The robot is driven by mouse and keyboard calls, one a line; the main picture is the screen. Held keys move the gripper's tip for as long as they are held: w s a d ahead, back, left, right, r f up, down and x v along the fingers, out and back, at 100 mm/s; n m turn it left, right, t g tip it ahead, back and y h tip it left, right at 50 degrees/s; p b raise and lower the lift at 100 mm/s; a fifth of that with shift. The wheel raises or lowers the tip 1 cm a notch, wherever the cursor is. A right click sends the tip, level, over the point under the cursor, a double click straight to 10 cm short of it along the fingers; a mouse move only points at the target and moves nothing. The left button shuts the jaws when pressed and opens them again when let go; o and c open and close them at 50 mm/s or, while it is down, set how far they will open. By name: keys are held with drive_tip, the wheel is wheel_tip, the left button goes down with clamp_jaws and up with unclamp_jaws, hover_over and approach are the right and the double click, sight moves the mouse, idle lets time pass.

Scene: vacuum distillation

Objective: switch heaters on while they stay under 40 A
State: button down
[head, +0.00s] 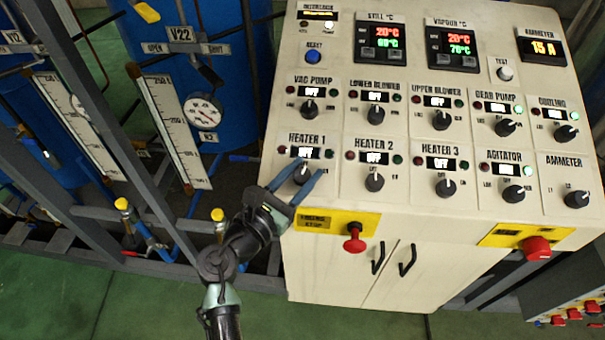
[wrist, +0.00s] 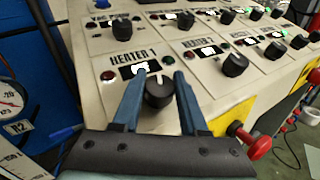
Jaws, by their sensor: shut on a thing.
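The heater 1 knob (head: 301,174) is at the left of the panel's lower row. My gripper (head: 308,167) has its blue fingers on either side of this knob and is shut on it; the wrist view shows the knob (wrist: 159,91) between them, its white mark tilted slightly right of upright. The small heater 1 display (head: 302,152) seems to read OFF. The heater 2 knob (head: 374,182) and heater 3 knob (head: 446,187) stand to the right, with displays reading OFF. The ammeter display (head: 543,48) at the top right reads 15 A.
Gear pump (head: 505,127), cooling (head: 566,132) and agitator (head: 513,194) knobs are turned, with green lamps lit. Both blowers and the vac pump read OFF. A red stop button (head: 354,243) sticks out below heater 2, another (head: 537,248) at the right.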

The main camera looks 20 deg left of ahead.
drive_tip(key=m+g+h+b, duration=0.1)
drive_tip(key=m+g+h, duration=0.2)
drive_tip(key=m+h, duration=0.2)
drive_tip(key=shift+a, duration=0.1)
drive_tip(key=shift+m+g+h+b, duration=0.9)
drive_tip(key=shift+m+g+h, duration=0.6)
drive_tip(key=shift+m+g, duration=0.65)
drive_tip(key=shift+d+m, duration=0.2)
drive_tip(key=shift+m, duration=0.15)
drive_tip(key=shift+c, duration=2.2)
unclamp_jaws()
drive_tip(key=b+v, duration=0.3)
drive_tip(key=v, duration=1)
